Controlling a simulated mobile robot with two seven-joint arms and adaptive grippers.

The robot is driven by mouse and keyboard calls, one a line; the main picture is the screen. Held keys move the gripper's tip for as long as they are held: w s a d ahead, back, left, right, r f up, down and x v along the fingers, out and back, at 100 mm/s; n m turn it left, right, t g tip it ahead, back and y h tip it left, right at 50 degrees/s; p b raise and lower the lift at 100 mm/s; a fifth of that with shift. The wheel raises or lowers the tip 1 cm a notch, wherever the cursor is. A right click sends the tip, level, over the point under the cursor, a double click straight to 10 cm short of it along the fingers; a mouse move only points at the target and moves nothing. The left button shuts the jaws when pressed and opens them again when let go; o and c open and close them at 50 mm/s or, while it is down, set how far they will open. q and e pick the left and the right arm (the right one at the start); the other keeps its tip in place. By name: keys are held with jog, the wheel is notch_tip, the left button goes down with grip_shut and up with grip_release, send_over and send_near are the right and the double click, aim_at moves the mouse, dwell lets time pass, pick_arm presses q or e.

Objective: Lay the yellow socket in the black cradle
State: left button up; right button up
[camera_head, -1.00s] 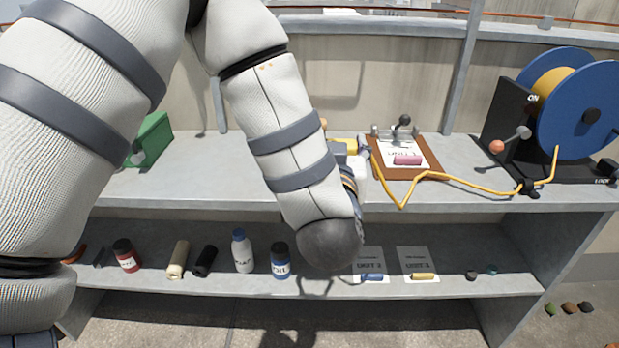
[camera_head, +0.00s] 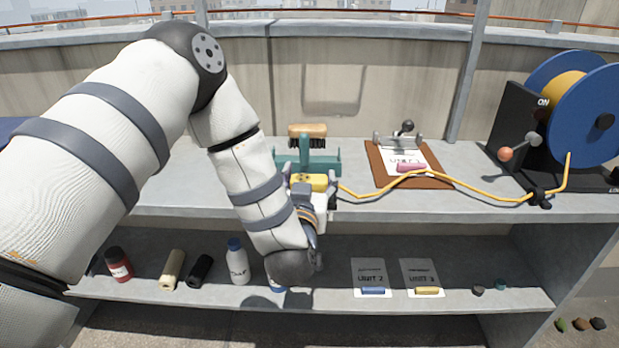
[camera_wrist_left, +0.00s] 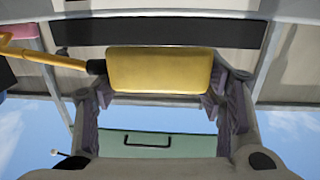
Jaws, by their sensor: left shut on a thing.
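The yellow socket (camera_head: 309,181) is between the fingers of my left gripper (camera_head: 317,186), above the front part of the bench top. In the left wrist view, the socket (camera_wrist_left: 160,70) lies crosswise between the two fingers, and my left gripper (camera_wrist_left: 160,82) is shut on it. A yellow cable (camera_head: 430,179) runs from the socket's end to the reel at right. I cannot pick out the black cradle for certain; my left arm covers part of the bench. My right gripper is not in view.
The blue cable reel (camera_head: 583,125) stands at far right. Bottles and cards fill the lower shelf (camera_head: 450,304).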

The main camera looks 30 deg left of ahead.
pick_arm(q)
jog(key=shift+f, duration=0.5)
jog(key=o, duration=1.2)
jog(key=shift+o, duration=0.2)
